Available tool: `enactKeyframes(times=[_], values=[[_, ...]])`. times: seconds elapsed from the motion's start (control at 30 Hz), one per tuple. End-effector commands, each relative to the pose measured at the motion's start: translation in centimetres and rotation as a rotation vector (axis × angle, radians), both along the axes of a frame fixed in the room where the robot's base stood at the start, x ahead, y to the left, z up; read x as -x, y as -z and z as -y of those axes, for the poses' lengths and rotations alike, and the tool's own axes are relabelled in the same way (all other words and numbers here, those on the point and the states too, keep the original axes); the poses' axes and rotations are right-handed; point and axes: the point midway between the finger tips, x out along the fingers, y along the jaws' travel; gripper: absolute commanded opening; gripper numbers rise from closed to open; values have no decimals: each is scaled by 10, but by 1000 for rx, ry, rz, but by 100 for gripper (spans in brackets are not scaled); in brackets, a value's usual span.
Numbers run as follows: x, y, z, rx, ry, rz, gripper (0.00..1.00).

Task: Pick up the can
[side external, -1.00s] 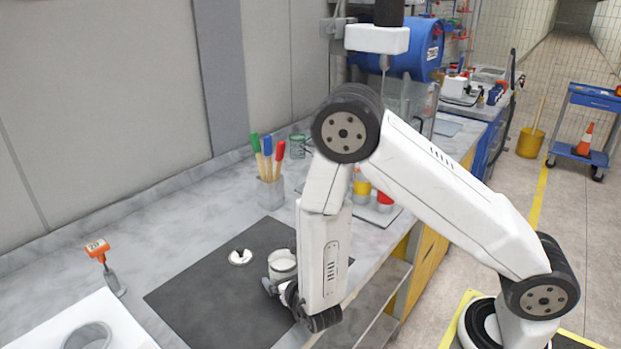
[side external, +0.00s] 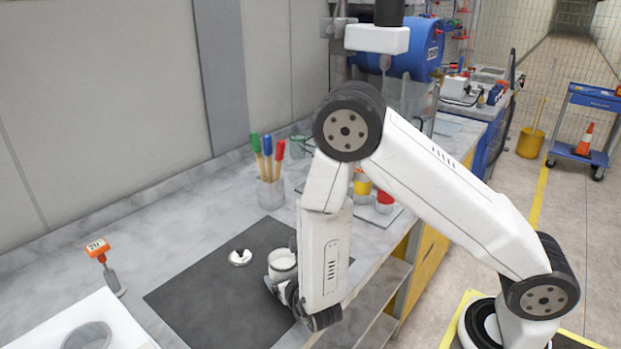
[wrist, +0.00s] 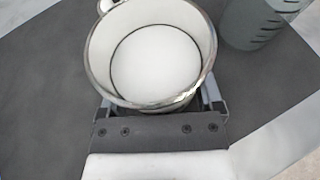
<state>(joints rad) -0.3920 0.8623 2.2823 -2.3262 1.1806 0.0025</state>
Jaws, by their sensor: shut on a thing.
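The can (side external: 283,262) is an open-topped metal can with white contents, standing on or just above the dark mat (side external: 196,300). In the wrist view the can (wrist: 153,62) fills the upper middle, upright, and its open rim and white inside show. My gripper (side external: 272,286) is at the can's lower side. In the wrist view my gripper (wrist: 160,112) has a finger on each side of the can and is shut on it. The fingertips are mostly hidden behind the can. I cannot tell whether the can touches the mat.
A white lid-like disc (side external: 240,257) lies on the mat left of the can. A pot of brushes (side external: 270,190) stands behind. The mat's left part is clear.

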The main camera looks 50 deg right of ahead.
Motion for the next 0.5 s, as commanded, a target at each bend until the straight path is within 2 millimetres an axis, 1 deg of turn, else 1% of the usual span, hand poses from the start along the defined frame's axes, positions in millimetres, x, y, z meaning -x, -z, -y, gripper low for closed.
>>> enactKeyframes(times=[0.27,0.5], values=[[-1,-17,0,-2,1,3,11],[-1,-43,0,-2,0,4,11]])
